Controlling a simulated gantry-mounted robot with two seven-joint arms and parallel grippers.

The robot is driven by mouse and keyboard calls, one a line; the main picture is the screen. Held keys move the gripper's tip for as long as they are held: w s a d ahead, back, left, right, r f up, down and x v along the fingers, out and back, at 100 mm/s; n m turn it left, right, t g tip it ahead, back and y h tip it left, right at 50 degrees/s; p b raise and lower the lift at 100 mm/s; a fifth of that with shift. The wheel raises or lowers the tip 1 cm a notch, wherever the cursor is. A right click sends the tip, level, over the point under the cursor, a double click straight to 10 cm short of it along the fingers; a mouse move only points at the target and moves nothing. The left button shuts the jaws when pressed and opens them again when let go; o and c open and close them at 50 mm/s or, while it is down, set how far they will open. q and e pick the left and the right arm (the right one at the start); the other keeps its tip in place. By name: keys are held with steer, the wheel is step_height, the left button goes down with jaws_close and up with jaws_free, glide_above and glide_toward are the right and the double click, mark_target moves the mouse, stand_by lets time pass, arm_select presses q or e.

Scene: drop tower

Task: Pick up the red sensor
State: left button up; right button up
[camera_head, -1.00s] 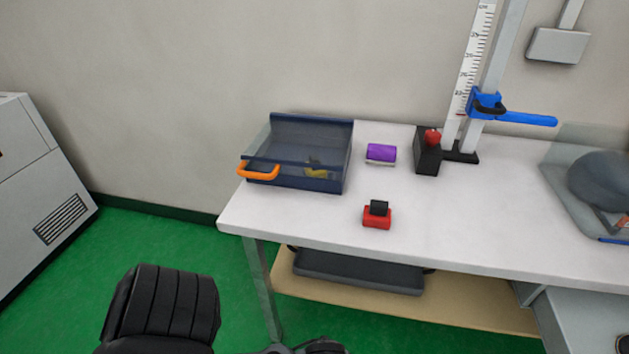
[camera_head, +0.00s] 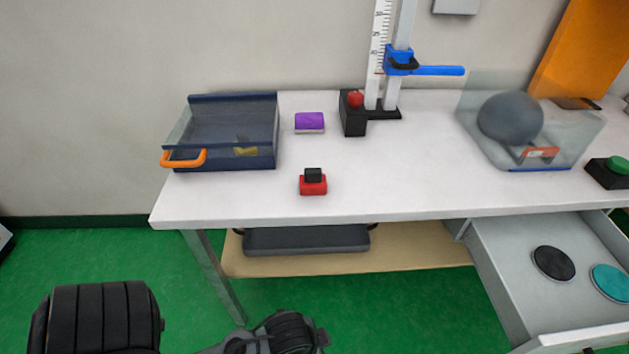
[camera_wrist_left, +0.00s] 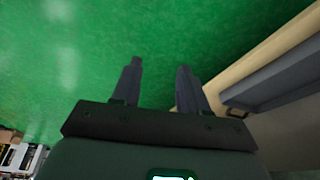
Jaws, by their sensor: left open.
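The red sensor (camera_head: 313,187), a small red block with a black top part, stands on the white table (camera_head: 400,190) near its front edge, left of the middle. My left gripper (camera_wrist_left: 160,72) shows in the left wrist view with its two dark fingers apart and nothing between them. It is over the green floor, away from the table top. In the head view parts of my arm show at the bottom left, and its fingertips cannot be made out there. My right gripper is not in view.
A purple block (camera_head: 309,122) lies behind the sensor. A blue clear-sided bin (camera_head: 262,163) with an orange handle stands left. A black box with a red button (camera_head: 355,118) stands by the drop tower (camera_head: 392,60). An open drawer (camera_head: 500,260) juts out at right. Table around the sensor is clear.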

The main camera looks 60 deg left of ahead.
arm_select(q)
steer(key=shift+o, duration=1.1)
steer(key=shift+a, duration=0.15)
